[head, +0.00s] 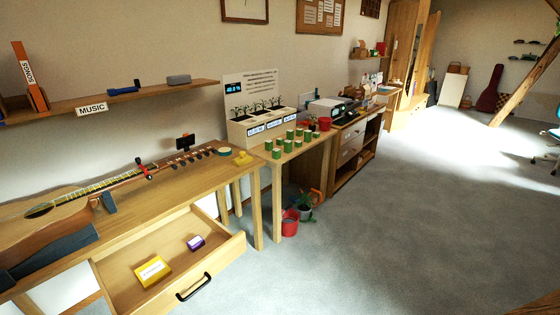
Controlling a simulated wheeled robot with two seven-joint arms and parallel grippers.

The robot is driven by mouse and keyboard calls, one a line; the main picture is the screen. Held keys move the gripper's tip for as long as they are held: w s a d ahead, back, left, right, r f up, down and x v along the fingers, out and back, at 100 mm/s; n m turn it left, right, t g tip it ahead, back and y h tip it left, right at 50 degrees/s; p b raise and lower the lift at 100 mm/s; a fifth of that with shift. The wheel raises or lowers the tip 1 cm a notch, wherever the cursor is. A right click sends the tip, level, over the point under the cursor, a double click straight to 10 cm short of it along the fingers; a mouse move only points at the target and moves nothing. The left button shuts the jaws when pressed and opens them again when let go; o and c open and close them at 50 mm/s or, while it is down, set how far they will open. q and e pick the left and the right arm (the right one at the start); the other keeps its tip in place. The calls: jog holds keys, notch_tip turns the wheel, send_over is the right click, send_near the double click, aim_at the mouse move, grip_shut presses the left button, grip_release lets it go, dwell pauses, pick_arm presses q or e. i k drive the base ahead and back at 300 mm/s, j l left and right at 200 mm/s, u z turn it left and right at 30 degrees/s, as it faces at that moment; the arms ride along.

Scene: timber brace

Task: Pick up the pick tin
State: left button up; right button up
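No label that I can read names the pick tin. In the open drawer (118,272) lie a yellow box (152,271) with a white label and a smaller purple box (196,243) with a light label. A small round green-edged container (224,151) sits on the bench top near its right end. Which of these is the pick tin I cannot tell. Neither of my grippers shows in the head view.
A guitar (45,212) lies along the bench (170,187), beside a dark padded object (52,254). A small yellow object (242,158) is at the bench corner. The drawer juts out with its black handle (194,287). A red bucket (290,222) stands beyond; the grey floor (400,220) is open.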

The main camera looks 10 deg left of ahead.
aim_at(197, 243)
jog(key=u, duration=1.1)
